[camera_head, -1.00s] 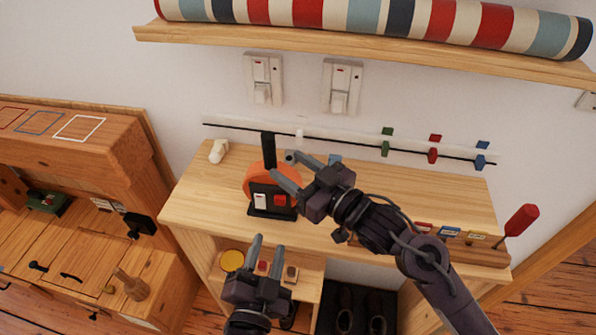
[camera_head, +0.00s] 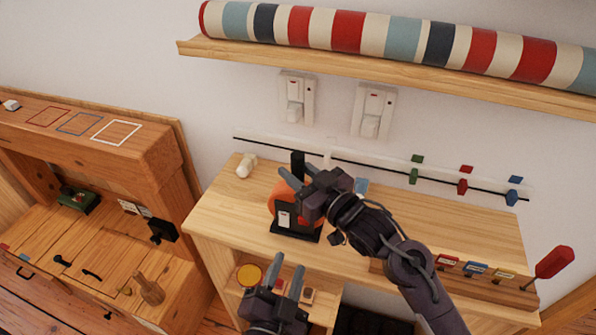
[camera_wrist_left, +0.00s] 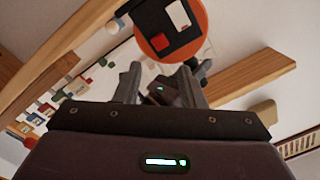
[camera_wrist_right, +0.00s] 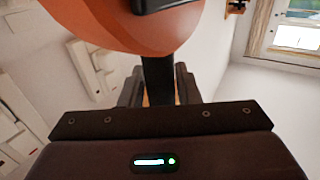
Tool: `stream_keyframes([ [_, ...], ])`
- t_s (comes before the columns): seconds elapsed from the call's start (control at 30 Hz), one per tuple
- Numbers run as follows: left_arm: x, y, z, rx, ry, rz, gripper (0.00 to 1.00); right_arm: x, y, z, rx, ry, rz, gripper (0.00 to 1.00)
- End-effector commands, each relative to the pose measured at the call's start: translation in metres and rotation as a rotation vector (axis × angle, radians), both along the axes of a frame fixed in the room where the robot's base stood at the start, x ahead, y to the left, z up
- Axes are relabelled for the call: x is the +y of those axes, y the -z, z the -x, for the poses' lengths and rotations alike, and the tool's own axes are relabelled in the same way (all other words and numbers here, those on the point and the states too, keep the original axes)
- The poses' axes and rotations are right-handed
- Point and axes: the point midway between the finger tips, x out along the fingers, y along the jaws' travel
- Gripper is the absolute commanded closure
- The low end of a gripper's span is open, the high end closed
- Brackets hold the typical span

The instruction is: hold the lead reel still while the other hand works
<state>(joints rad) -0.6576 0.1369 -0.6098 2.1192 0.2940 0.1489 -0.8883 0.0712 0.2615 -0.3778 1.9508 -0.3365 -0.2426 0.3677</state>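The lead reel is an orange disc (camera_head: 278,200) on a black stand with a white and a red patch and a black upright handle (camera_head: 297,160). It stands on the wooden shelf top. My right gripper (camera_head: 300,172) is at the handle; in the right wrist view the black handle (camera_wrist_right: 158,80) stands between its two fingers, with narrow gaps showing beside it, so the fingers look open around it. My left gripper (camera_head: 287,278) is open and empty, below and in front of the shelf's front edge. In the left wrist view the reel (camera_wrist_left: 172,30) lies beyond its fingertips.
A striped roll (camera_head: 400,35) lies on the wall ledge above. Two switches (camera_head: 372,110) and a rail with coloured clips (camera_head: 414,175) are on the wall. A red-handled tool (camera_head: 553,262) stands at the right. A wooden desk (camera_head: 100,145) is at the left.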

Motion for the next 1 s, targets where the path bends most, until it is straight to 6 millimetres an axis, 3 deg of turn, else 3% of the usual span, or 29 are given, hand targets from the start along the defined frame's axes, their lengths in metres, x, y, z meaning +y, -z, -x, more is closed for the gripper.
stream_keyframes([
  [0.03,0.0,0.0,0.0,0.0,0.0,0.0,0.64,0.0,0.0,0.0,0.0,0.0,0.0,0.78],
  [0.2,0.0,0.0,0.0,0.0,0.0,0.0,0.64,0.0,0.0,0.0,0.0,0.0,0.0,1.0],
  [0.4,0.0,0.0,0.0,0.0,0.0,0.0,0.65,0.0,0.0,0.0,0.0,0.0,0.0,1.0],
  [0.67,0.005,0.002,0.001,-0.072,0.074,-0.083,0.99,0.0,0.0,0.0,0.0,0.0,0.0,1.0],
  [1.0,0.038,0.005,0.001,-0.368,0.411,-0.432,1.0,0.0,0.0,0.0,0.0,0.0,0.0,1.0],
])
